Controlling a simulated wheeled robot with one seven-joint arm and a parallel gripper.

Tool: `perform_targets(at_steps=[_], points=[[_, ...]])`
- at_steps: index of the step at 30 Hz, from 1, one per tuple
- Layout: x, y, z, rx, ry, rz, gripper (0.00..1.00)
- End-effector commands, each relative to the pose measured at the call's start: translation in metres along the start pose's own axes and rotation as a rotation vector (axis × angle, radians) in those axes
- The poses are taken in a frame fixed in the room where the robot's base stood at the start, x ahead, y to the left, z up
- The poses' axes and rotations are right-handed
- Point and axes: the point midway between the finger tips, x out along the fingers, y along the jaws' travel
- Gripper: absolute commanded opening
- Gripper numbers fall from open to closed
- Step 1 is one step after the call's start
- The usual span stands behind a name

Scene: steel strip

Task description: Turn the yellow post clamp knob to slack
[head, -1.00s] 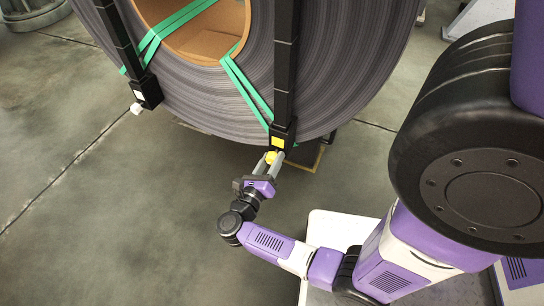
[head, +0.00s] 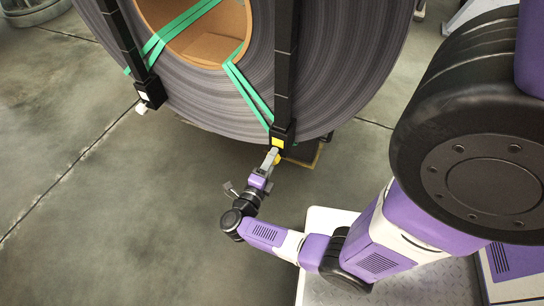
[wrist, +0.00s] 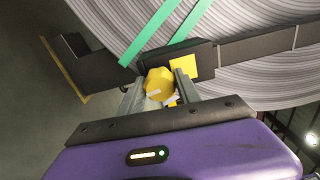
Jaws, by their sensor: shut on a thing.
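The yellow knob (wrist: 159,80) sits on the clamp at the lower end of the right black post (head: 283,80). A yellow label (wrist: 184,67) marks that clamp. In the wrist view my gripper (wrist: 160,90) has one finger on each side of the knob and is shut on it. In the head view my gripper (head: 272,156) reaches up to the post's foot with its fingers almost edge-on, and only a sliver of the knob shows. A white pointer mark shows on the knob's face.
A large steel strip coil (head: 345,60) with green straps (head: 250,90) stands behind the post. The left post (head: 128,45) has a white label and a white knob (head: 141,108). Open concrete floor (head: 120,220) lies at left.

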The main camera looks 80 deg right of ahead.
Motion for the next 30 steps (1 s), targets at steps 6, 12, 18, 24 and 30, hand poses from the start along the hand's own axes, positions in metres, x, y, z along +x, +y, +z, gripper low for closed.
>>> perform_targets(at_steps=[6,12,18,24,30], points=[[-0.0012,-0.0013,-0.0001,-0.208,-0.002,0.001,0.00],[-0.0014,-0.0012,0.0004,-0.397,-0.003,0.001,0.00],[-0.0015,-0.0007,0.0000,-0.588,-0.004,0.000,0.00],[-0.0015,-0.0005,0.0001,-0.777,-0.005,0.000,0.00],[-0.0013,-0.0003,0.0001,-0.967,-0.005,0.000,0.00]])
